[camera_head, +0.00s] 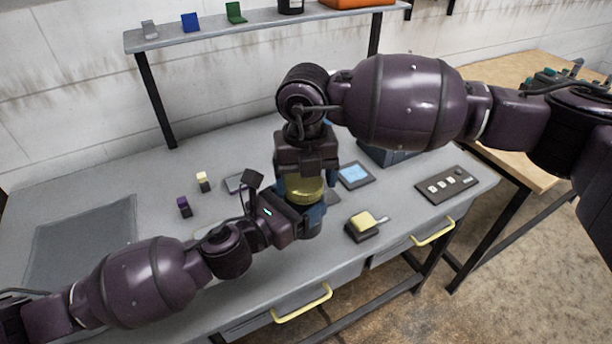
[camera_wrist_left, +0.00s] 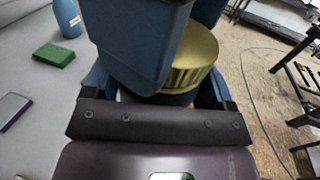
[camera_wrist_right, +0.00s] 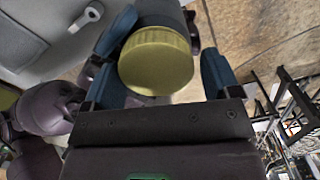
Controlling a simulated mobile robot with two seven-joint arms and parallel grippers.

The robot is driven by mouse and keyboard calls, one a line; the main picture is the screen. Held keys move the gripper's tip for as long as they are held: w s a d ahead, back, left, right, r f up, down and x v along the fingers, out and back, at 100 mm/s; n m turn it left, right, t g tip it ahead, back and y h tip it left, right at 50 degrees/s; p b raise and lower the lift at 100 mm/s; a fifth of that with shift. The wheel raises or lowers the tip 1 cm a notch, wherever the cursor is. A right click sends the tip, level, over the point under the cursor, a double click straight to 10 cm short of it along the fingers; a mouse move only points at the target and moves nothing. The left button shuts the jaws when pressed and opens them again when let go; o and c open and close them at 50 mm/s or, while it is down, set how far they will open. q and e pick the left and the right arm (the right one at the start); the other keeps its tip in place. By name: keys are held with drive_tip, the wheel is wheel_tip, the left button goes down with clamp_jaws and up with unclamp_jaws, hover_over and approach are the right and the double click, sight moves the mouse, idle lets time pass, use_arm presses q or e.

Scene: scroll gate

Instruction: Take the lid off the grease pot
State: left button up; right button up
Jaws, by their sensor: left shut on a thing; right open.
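The grease pot has a ribbed yellow lid (camera_head: 305,190), seated on the dark pot body (camera_wrist_left: 175,98) in the left wrist view. My right gripper (camera_head: 306,165) points down from above the lid. In the right wrist view, its open blue fingers stand on either side of the lid (camera_wrist_right: 156,62). I cannot tell whether they touch it.
A yellow block on a dark base (camera_head: 362,224), a blue-screened device (camera_head: 355,174) and a button panel (camera_head: 447,185) lie to the right. Purple (camera_head: 184,206) and cream (camera_head: 203,181) blocks and a grey mat (camera_head: 82,240) lie left. A shelf (camera_head: 260,22) stands behind.

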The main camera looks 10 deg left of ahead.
drive_tip(key=shift+s+a+r, duration=0.1)
drive_tip(key=shift+s+a, duration=0.1)
drive_tip(key=shift+a, duration=0.1)
